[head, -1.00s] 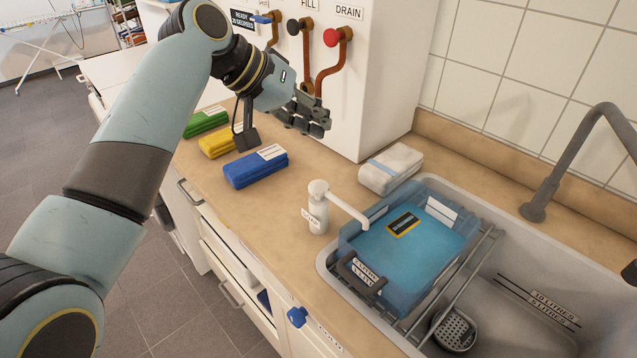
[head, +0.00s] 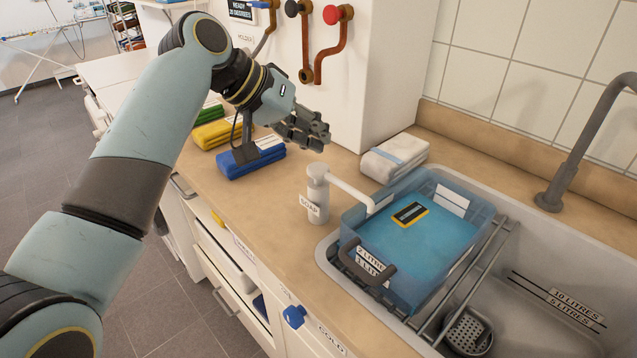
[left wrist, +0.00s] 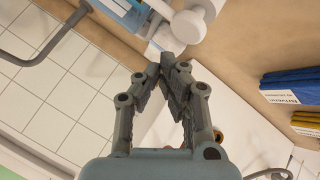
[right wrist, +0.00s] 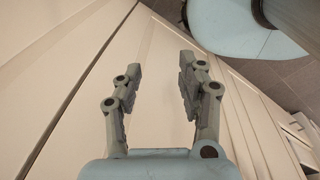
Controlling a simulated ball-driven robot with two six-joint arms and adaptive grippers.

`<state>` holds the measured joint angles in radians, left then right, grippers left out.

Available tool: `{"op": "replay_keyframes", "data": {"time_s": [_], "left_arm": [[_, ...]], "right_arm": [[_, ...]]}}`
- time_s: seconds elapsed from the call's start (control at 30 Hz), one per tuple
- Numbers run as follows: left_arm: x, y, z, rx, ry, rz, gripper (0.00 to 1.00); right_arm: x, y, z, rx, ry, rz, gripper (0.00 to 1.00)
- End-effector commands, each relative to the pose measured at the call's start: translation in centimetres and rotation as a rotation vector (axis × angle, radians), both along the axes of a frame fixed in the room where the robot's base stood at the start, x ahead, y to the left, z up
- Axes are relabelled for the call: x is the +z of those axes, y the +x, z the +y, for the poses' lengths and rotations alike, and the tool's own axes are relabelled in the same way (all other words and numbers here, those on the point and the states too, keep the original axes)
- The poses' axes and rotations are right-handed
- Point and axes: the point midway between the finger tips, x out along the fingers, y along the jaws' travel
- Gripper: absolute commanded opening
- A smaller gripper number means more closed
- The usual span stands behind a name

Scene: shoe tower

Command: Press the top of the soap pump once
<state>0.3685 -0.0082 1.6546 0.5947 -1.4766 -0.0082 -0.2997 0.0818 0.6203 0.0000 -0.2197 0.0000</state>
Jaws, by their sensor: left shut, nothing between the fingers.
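The white soap pump (head: 318,196) stands upright on the wooden counter left of the sink, with a SOAP label on its body. Its round top and long spout point right toward the blue tub. My left gripper (head: 325,138) is shut and empty, above and slightly behind the pump top, apart from it in the head view. In the left wrist view the pump's round top (left wrist: 187,27) shows just beyond the closed fingertips (left wrist: 168,62). My right gripper (right wrist: 160,62) is open and empty, facing pale cabinet fronts; it is not in the head view.
A blue water tub (head: 420,240) sits on rails over the sink (head: 540,285). A folded white towel (head: 394,157) lies behind the pump. Blue (head: 240,165), yellow and green cloth stacks lie at left. A white cabinet with levers stands behind.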

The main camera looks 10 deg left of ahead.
Motion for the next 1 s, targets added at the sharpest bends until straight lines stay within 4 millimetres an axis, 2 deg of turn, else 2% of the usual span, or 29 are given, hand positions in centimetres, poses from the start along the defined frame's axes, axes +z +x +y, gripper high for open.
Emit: {"op": "replay_keyframes", "data": {"time_s": [0.2,1.0], "left_arm": [[-1.55,0.04,-0.01,0.000,-0.001,-0.001,0.00],[-1.59,0.04,-0.01,0.000,-0.001,-0.001,0.00]], "right_arm": [[-0.56,-0.02,0.34,-0.002,0.004,0.000,0.40],[-0.51,-0.04,0.14,-0.001,0.002,0.001,0.40]]}}
